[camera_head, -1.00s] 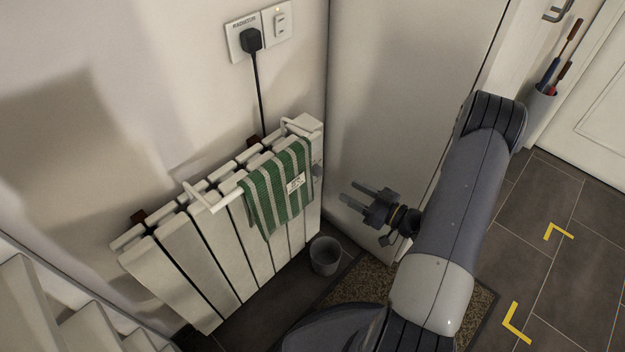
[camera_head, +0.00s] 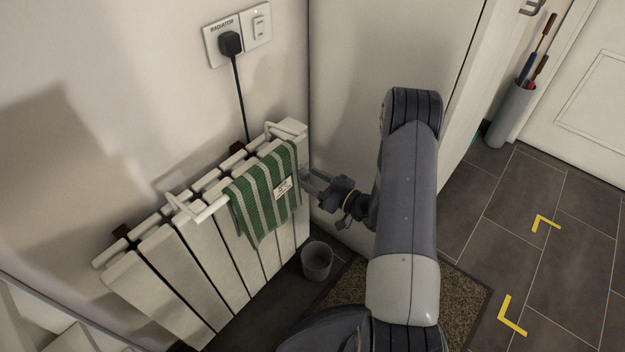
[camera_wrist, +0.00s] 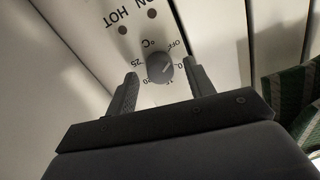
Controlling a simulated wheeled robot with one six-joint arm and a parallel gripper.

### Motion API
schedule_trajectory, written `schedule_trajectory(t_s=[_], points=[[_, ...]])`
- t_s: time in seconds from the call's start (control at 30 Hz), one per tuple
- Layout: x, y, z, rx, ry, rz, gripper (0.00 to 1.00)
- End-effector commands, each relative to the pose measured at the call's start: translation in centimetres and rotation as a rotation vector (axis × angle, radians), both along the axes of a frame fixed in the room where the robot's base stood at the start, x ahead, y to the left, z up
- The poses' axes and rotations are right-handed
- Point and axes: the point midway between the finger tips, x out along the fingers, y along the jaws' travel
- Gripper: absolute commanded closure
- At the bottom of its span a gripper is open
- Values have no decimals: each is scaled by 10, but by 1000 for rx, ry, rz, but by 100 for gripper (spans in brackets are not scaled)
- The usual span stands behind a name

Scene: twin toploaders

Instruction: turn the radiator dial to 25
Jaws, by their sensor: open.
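The radiator (camera_head: 205,260) stands against the wall at the left of the head view. Its dial (camera_wrist: 159,68) is a dark grey round knob on the end panel in the wrist view. Printed marks around it include OFF, °C, 20 and 25, and they appear upside down. Its pointer setting is too small to read surely. My gripper (camera_head: 312,183) is at the radiator's right end. In the wrist view its open fingers (camera_wrist: 162,78) stand on either side of the dial, with gaps visible; contact cannot be told. In the head view the dial is hard to make out by the fingertips.
A green striped towel (camera_head: 264,195) hangs on the radiator's rail, close left of my gripper. A grey bin (camera_head: 317,261) stands below on the floor. A pale panel (camera_head: 345,90) rises behind the gripper. A plug (camera_head: 231,43) sits in the wall socket above.

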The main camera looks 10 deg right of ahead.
Motion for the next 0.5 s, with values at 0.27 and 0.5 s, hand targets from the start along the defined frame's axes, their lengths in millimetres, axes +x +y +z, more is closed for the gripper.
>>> schedule_trajectory(t_s=[0.27, 0.5], points=[[3, 3, 0, 1, 1, -1, 49], [3, 2, 0, 1, 1, 0, 62]])
